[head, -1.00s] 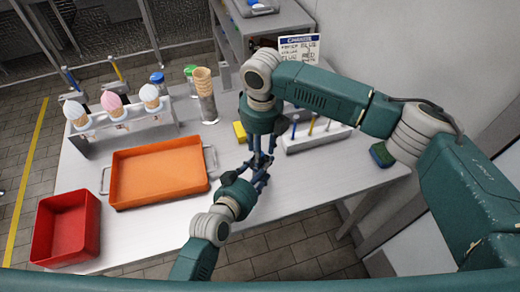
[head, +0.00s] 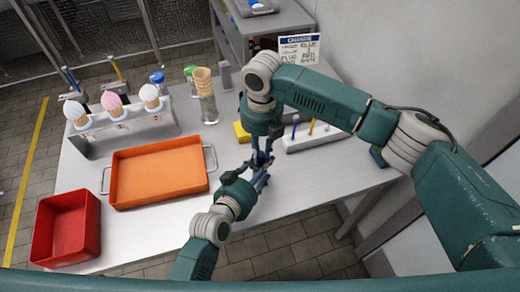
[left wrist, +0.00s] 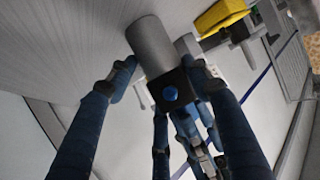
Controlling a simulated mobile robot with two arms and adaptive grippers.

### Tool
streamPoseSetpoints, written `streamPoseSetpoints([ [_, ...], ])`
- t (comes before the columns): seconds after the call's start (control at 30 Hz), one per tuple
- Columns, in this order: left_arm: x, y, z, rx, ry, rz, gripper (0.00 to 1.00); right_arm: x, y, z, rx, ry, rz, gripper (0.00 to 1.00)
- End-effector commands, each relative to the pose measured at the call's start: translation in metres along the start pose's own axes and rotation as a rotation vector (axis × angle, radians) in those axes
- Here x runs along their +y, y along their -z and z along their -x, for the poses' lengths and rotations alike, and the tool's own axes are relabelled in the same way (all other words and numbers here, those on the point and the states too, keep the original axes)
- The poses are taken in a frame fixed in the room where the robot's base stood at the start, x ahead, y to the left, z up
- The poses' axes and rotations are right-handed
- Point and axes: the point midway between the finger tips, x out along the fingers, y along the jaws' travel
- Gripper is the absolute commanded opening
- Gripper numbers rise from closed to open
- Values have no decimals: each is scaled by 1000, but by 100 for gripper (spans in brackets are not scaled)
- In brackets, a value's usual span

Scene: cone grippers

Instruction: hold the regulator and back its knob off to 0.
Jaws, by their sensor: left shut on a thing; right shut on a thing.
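My left gripper (left wrist: 164,72) is shut on the regulator, a finger on each side. My right gripper (head: 262,158) comes down from above in the head view and meets my left gripper (head: 258,178) over the table's front part. In the left wrist view the right fingers (left wrist: 180,122) are closed in at the knob end. Their contact with the knob is partly hidden, and no dial reading can be made out.
An orange tray (head: 207,184) and a red bin (head: 38,240) are at left on the table. A cone rack (head: 120,136) and a cup with cones (head: 208,110) stand behind. A yellow block (head: 241,132) and a white holder (head: 310,140) are close to my right gripper.

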Motion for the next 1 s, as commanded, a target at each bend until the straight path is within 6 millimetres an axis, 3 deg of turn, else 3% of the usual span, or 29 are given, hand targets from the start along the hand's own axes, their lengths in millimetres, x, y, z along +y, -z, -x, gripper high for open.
streamPoseSetpoints([
  [0.17, 0, -2, 0, -5, 0, 0, 16, 0, 0, 1, 0, -1, -111, 0],
  [0.47, 0, -2, 0, -5, 0, 0, 16, 0, 0, 1, -1, -1, -119, 0],
  [0.5, 0, -2, 0, -5, 0, 0, 16, 0, 0, 1, -1, -1, -119, 28],
  [0.57, 0, -2, 0, -5, 0, 0, 16, 0, 0, 1, -1, -1, -119, 40],
  [0.87, 0, -2, 0, -5, 0, -1, 16, 0, 0, 1, -1, -1, -118, 40],
  [1.0, 0, -2, 0, -5, 0, -1, 16, 0, -1, 12, -3, -3, -118, 40],
])
